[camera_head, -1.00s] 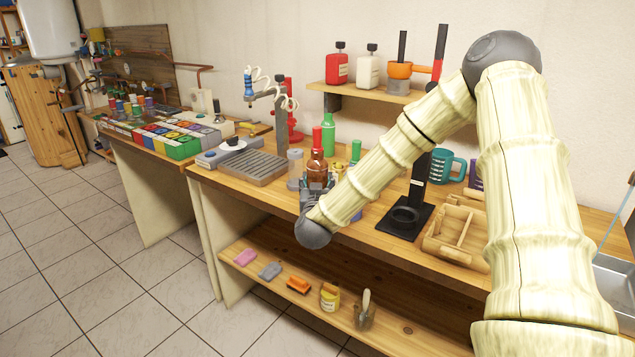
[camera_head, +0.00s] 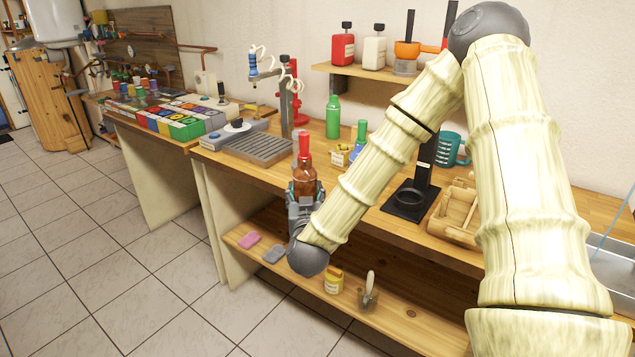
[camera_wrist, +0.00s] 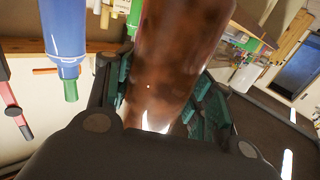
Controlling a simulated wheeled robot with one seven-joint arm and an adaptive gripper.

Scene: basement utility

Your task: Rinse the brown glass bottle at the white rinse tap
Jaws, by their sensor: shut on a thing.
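The brown glass bottle (camera_head: 305,178), with a red top, stands roughly upright in my gripper (camera_head: 304,196), in front of the workbench's front edge. In the wrist view the brown bottle (camera_wrist: 175,55) fills the middle, between the dark green finger pads of my gripper (camera_wrist: 165,105), which is shut on it. On the bench behind and to the left, a grey post (camera_head: 285,108) carries white coiled hoses and a blue nozzle (camera_head: 253,66) over a grey slatted drain tray (camera_head: 262,148). I cannot tell for sure which part is the white rinse tap.
A green bottle (camera_head: 333,118) stands on the bench behind my gripper. A black stand (camera_head: 408,200) and a wooden caddy (camera_head: 455,215) are to the right. The lower shelf (camera_head: 400,315) holds a pink sponge (camera_head: 249,240) and a yellow jar (camera_head: 333,280). Floor at left is clear.

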